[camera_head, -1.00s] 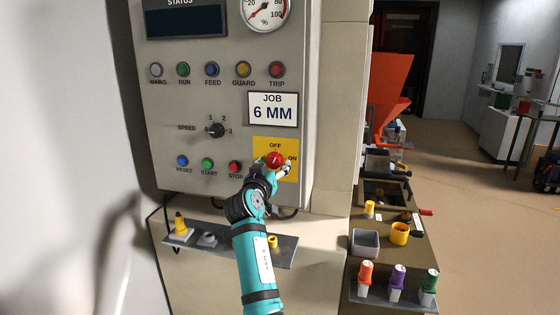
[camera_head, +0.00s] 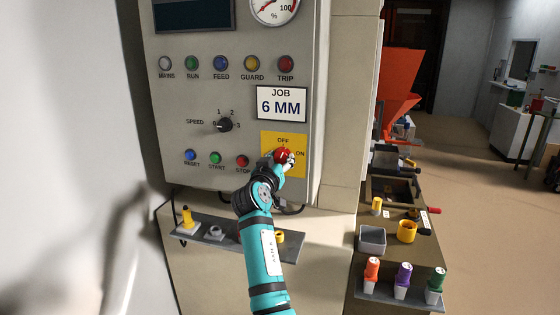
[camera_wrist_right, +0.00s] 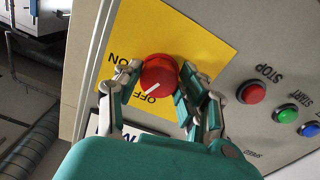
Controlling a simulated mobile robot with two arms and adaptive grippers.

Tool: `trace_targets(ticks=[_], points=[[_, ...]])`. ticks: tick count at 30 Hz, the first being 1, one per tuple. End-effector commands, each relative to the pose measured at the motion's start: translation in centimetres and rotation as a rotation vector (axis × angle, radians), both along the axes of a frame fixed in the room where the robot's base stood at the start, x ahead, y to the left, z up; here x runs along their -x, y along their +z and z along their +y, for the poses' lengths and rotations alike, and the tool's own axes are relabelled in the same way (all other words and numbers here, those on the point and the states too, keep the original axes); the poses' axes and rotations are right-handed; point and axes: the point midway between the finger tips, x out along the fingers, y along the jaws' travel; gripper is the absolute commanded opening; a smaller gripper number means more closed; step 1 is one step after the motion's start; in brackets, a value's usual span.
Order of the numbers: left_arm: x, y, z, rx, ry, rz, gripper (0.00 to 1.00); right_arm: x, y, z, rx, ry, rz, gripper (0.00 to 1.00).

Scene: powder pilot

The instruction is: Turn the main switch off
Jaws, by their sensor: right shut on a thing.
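The main switch is a red round knob (camera_head: 283,156) on a yellow plate (camera_head: 299,173) marked OFF at the top and ON at the right. It also shows in the wrist view as a red knob (camera_wrist_right: 159,76) with a white mark. That mark points down-left there, close to the OFF word. My right gripper (camera_head: 281,161) is at the knob, reaching it from below. In the wrist view my right gripper (camera_wrist_right: 160,73) is shut on the knob, with fingers on both sides of it. My left gripper is not in view.
Left of the switch are the red STOP button (camera_head: 242,161), the green START button (camera_head: 216,157) and the speed dial (camera_head: 225,125). A grey shelf (camera_head: 240,247) with small parts sits below the panel. Coloured bottles (camera_head: 403,272) stand at the lower right.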

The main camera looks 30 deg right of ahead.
Motion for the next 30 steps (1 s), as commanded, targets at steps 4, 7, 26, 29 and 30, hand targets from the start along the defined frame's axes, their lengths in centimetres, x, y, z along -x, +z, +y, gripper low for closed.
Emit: trace_targets(ticks=[4,7,26,29,30], points=[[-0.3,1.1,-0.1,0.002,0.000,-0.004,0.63,0.0,0.3,-0.1,0.121,-0.001,0.141,0.08],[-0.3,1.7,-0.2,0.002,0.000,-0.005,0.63,0.0,0.3,-0.1,0.201,0.000,0.235,0.08],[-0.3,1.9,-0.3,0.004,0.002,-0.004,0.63,0.1,0.1,-0.1,0.266,0.000,0.310,0.63],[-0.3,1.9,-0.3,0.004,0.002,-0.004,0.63,0.1,0.1,-0.1,0.265,0.000,0.309,0.63],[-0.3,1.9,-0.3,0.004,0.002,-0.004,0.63,0.1,0.1,-0.1,0.264,0.000,0.310,0.63]])
